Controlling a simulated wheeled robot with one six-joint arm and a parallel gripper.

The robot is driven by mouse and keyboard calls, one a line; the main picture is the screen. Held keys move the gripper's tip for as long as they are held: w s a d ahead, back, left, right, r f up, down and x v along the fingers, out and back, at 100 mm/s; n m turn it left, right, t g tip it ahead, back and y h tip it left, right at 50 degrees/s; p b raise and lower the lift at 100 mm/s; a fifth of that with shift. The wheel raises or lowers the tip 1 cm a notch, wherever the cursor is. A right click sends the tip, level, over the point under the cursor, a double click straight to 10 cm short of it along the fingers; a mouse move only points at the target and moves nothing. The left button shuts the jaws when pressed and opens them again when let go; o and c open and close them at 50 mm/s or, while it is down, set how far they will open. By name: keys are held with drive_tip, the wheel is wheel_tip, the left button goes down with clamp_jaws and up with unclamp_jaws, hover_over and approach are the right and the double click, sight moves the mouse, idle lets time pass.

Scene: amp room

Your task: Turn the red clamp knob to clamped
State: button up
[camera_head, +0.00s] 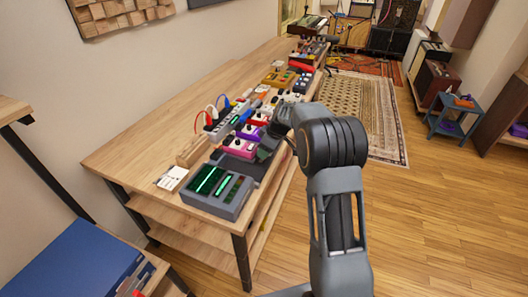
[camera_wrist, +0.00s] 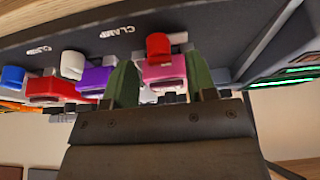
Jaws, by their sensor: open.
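In the wrist view the red clamp knob (camera_wrist: 158,46) stands in front of a pink pedal (camera_wrist: 165,71), with a white CLAMP label (camera_wrist: 117,31) beside it. My gripper (camera_wrist: 158,59) is open. One greenish finger is on each side of the knob in the picture, with the pink pedal also showing between them. I cannot tell whether a finger touches the knob. In the head view my gripper is low over the near part of the pedal row, and my arm hides part of that row. The red knob cannot be made out there.
A white knob (camera_wrist: 72,65) and a blue knob (camera_wrist: 12,77) stand along the same strip, near purple and red pedals. A grey box with green displays (camera_head: 217,190) sits at the near end of the wooden bench (camera_head: 150,140). Cables rise behind the pedals. The bench's left side is clear.

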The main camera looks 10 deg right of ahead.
drive_tip(key=shift+x, duration=0.85)
drive_tip(key=shift+c, duration=0.2)
drive_tip(key=c, duration=0.9)
